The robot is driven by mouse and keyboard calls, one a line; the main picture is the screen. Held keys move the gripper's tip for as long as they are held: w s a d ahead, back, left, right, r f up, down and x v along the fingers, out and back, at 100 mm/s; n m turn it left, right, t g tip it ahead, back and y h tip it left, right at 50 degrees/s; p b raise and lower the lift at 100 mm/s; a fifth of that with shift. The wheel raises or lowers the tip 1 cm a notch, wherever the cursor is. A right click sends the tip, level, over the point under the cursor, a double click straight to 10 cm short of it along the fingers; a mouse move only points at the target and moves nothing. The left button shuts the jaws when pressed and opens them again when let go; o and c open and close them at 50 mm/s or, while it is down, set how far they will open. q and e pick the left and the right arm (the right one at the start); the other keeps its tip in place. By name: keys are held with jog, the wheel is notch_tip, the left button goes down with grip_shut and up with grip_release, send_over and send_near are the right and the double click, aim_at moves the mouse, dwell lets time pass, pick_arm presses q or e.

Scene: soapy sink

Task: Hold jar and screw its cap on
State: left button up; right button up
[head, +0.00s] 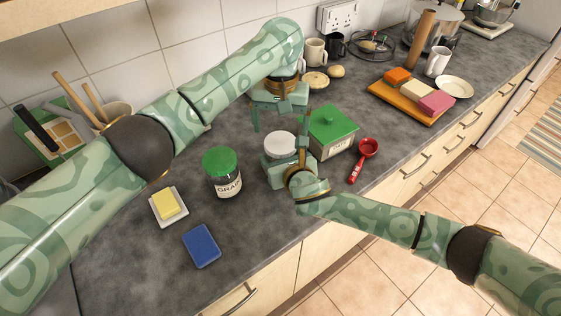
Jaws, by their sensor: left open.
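A jar with a round pale white-grey top (281,142) stands near the middle of the counter. My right gripper (284,165) is low at its front side and hides most of the jar's body. I cannot tell whether its fingers press on the jar. I also cannot tell whether the pale top is a cap fully seated on the jar. My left gripper (279,124) points down above the pale top, open and empty, with one finger to each side.
A green-lidded jar (222,173), butter dish (169,207) and blue sponge (202,246) lie to the left and front. A green-lidded canister (333,131) and red scoop (364,160) are close on the right. Mugs (315,51) stand behind. The counter's front edge is near.

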aim_at(280, 142)
pick_arm(q)
jog(key=shift+f, duration=2.15)
jog(key=c, duration=1)
jog(key=o, duration=1.1)
jog(key=shift+c, duration=0.2)
jog(key=shift+r, duration=2.25)
